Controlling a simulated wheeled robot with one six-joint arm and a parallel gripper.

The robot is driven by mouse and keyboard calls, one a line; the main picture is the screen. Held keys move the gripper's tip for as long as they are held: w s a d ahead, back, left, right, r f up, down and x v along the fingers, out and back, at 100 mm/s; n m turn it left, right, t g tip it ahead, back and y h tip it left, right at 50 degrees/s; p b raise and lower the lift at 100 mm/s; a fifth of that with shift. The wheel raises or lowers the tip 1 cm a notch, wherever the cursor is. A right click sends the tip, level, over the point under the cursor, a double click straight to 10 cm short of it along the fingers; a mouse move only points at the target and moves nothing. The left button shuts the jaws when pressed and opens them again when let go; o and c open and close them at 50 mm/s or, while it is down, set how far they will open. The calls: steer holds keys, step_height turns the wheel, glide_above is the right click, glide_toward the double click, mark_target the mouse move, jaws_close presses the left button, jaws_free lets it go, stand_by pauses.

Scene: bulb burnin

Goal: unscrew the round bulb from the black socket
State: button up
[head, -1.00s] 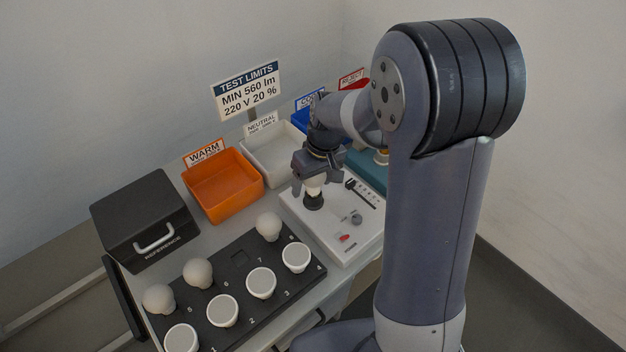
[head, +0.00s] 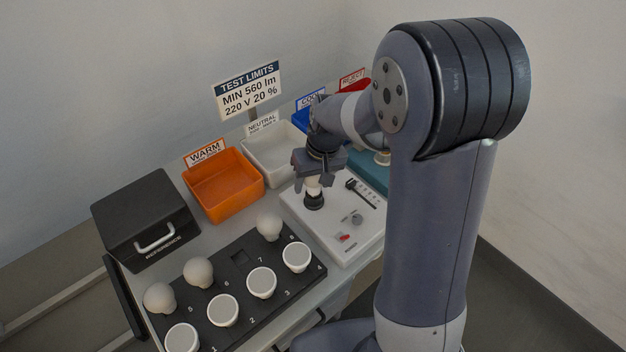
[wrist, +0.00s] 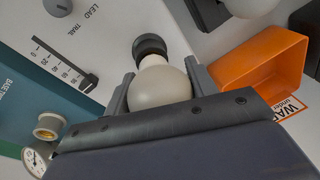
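The round white bulb (wrist: 158,86) sits upright with its neck at the black socket (wrist: 149,45) on the white test box. In the head view the bulb (head: 313,184) shows under my gripper, above the socket (head: 314,201). My gripper (head: 313,180) points down over it. In the wrist view my gripper's fingers (wrist: 160,88) lie on both sides of the bulb's globe and appear to touch it. The top of the globe is hidden by the gripper body. How far the base is threaded in the socket is hidden.
A black tray (head: 240,258) with several bulbs stands front left of the test box (head: 345,235). An orange WARM bin (head: 222,205) and a white NEUTRAL bin (head: 268,168) stand behind. A black reference case (head: 145,215) is at left.

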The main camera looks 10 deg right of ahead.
steer(key=c, duration=0.4)
steer(key=n+g, duration=0.1)
steer(key=n, duration=0.5)
steer(key=shift+b, duration=0.4)
steer(key=n+g, duration=0.1)
steer(key=n, duration=0.5)
steer(key=shift+d, duration=0.1)
steer(key=n+h, duration=0.1)
steer(key=n, duration=0.4)
steer(key=shift+r, duration=0.1)
steer(key=n, duration=0.3)
steer(key=n+h, duration=0.1)
steer(key=n, duration=0.2)
steer(key=shift+d+g+p, duration=0.1)
steer(key=shift+g+p, duration=0.2)
steer(key=shift+p, duration=0.1)
steer(key=o, duration=0.9)
